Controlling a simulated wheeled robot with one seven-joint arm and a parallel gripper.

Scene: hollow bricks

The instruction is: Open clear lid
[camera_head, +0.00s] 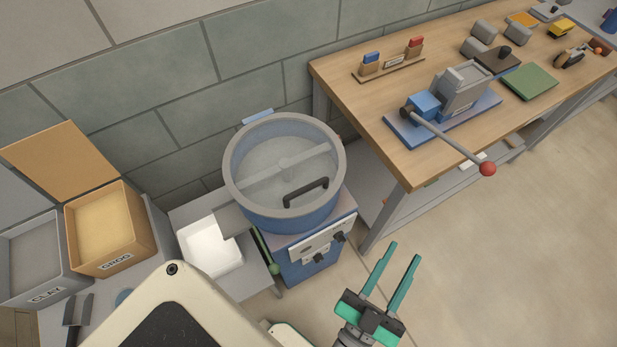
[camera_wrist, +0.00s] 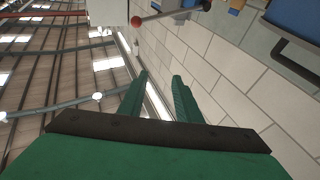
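The clear lid (camera_head: 262,158) lies flat and closed over the top of a round blue drum (camera_head: 290,215) with a grey rim. A grey bar crosses the drum, and a black handle (camera_head: 306,191) sits on the lid's near side. The handle also shows at the right edge of the wrist view (camera_wrist: 296,66). My gripper (camera_head: 405,250) is open and empty, in front of and to the right of the drum, apart from the handle. Its two green fingers also show in the wrist view (camera_wrist: 160,82).
A white bin (camera_head: 212,262) stands left of the drum under a grey chute. Boxes marked GROG (camera_head: 128,255) and CLAY (camera_head: 58,286) stand further left. A wooden workbench (camera_head: 360,125) at right carries a press with a red-knobbed lever (camera_head: 455,147). Floor at right is clear.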

